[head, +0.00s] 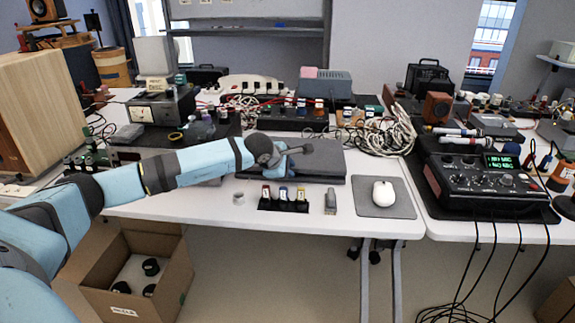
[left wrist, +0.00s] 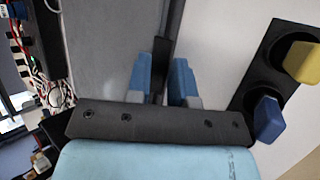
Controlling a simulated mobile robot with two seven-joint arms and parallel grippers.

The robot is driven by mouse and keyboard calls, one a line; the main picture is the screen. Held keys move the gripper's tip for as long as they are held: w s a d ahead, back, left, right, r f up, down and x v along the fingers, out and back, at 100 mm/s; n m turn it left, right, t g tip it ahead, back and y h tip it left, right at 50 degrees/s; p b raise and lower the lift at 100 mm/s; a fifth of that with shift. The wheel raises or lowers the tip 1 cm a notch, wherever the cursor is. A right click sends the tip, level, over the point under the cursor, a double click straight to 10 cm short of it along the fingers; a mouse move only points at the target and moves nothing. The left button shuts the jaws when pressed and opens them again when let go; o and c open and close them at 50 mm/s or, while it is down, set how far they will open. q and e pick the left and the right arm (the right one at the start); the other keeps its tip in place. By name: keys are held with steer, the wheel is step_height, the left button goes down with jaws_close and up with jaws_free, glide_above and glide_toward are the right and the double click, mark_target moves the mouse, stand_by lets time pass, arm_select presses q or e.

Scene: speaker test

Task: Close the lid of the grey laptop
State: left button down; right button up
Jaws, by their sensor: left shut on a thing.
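The grey laptop (head: 328,163) lies on the white table, with its lid low and almost flat over the base. I cannot tell whether a gap is left under the lid. Its grey surface also fills the left of the left wrist view (left wrist: 103,58). My left gripper (head: 291,149) is over the laptop, near its front part, and hides some of it. In the left wrist view its blue fingers (left wrist: 160,78) are shut on a dark bar-like thing (left wrist: 162,55), close to the laptop's edge. Whether that bar touches the laptop is unclear. My right gripper is out of view.
A black holder (head: 283,206) with coloured pieces stands in front of the laptop. A white mouse (head: 383,193) sits on a grey pad (head: 400,211) to the right. A tangle of cables (head: 385,135) lies behind it. An open cardboard box (head: 178,270) stands below the table.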

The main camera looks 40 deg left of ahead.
arm_select(q)
steer(key=shift+f, duration=0.25)
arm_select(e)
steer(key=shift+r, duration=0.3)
arm_select(q)
steer(key=c, duration=1.3)
jaws_free()
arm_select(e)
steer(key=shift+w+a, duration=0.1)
arm_select(q)
steer(key=shift+s+r, duration=0.2)
steer(key=shift+r, duration=0.05)
steer(key=p+v, duration=0.2)
steer(key=v, duration=1.1)
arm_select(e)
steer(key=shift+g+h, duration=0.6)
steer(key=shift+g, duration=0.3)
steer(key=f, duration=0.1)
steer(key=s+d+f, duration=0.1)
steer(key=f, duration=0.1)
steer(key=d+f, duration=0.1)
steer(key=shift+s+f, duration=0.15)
